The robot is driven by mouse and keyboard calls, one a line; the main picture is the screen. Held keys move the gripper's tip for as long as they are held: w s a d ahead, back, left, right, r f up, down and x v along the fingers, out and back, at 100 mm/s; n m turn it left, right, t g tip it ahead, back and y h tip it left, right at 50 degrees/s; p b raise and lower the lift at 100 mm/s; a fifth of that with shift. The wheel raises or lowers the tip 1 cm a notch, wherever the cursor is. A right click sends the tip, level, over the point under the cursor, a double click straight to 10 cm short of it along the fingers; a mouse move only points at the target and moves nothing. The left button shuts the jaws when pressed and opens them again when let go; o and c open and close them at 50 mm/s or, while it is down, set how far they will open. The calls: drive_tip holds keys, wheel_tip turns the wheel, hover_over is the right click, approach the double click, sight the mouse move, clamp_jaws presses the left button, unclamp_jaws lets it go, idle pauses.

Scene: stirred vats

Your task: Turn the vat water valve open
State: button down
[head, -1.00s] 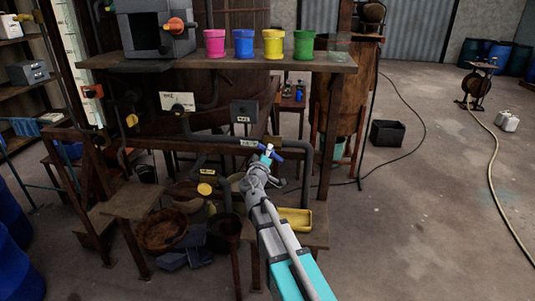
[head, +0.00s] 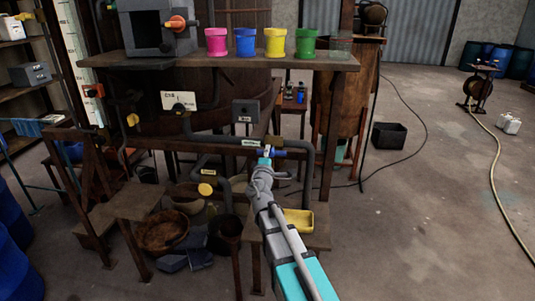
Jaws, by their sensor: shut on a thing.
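The vat water valve has a blue handle (head: 277,153) and sits on the grey pipe (head: 290,143) under the front of the wooden stand, near the middle of the head view. My gripper (head: 266,160) is at the valve from the front and is shut on the blue handle. The handle lies nearly level across the picture. The gripper and its wrist hide part of the handle and the valve body, and the fingers are too small to make out well.
A wooden shelf (head: 240,64) above holds pink, blue, yellow and green cups. The floor to the right is mostly clear.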

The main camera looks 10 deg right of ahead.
drive_tip(key=c, duration=0.5)
unclamp_jaws()
drive_tip(key=shift+c, duration=0.2)
drive_tip(key=shift+m, duration=0.4)
